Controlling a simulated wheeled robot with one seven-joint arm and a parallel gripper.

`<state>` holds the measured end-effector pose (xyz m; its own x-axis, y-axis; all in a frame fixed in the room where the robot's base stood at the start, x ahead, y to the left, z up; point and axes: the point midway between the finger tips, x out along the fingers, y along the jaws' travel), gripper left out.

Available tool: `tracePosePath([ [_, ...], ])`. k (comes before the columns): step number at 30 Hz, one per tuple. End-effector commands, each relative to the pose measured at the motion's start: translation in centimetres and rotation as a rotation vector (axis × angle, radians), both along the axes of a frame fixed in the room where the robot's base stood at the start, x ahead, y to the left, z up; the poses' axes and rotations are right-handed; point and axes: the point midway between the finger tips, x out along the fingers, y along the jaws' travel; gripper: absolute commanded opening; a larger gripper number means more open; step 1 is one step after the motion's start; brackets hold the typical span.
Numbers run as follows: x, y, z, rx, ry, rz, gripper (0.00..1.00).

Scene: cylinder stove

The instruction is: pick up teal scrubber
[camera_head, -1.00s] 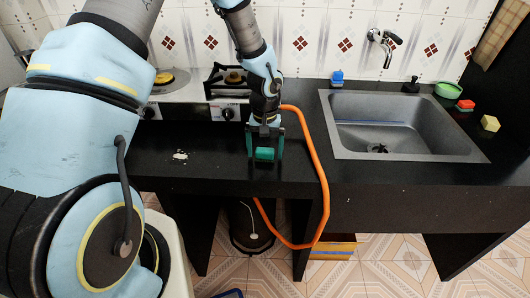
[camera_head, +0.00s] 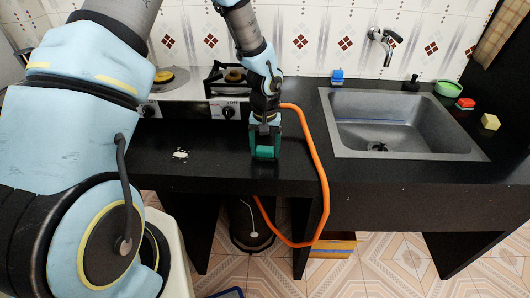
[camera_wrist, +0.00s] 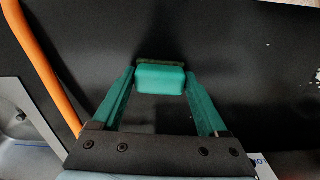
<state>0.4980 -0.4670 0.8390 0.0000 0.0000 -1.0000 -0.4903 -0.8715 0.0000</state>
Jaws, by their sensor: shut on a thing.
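The teal scrubber (camera_head: 265,152) is a small block on the black counter near its front edge. In the wrist view the scrubber (camera_wrist: 160,79) shows a teal body with a dark pad along its far side. My gripper (camera_head: 265,150) points down at it from above. In the wrist view the two teal fingers of my gripper (camera_wrist: 160,76) slant inward, one at each end of the scrubber, and are shut on it. I cannot tell whether the scrubber still touches the counter.
An orange hose (camera_head: 320,165) loops over the counter edge just right of my gripper. The stove (camera_head: 195,105) stands behind to the left, the sink (camera_head: 400,125) to the right.

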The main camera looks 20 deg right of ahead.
Motion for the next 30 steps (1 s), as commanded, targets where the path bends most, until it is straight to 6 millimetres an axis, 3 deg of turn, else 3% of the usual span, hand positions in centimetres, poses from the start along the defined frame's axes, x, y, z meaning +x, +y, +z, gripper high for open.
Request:
tracePosePath([
  [8, 0.1, 0.0, 0.8, -0.001, -0.002, 0.001, 0.23],
  [22, 0.1, 0.0, 8.4, -0.002, -0.003, 0.002, 0.23],
  [30, 0.0, 0.0, 10.0, -0.001, 0.000, 0.000, 0.23],
])
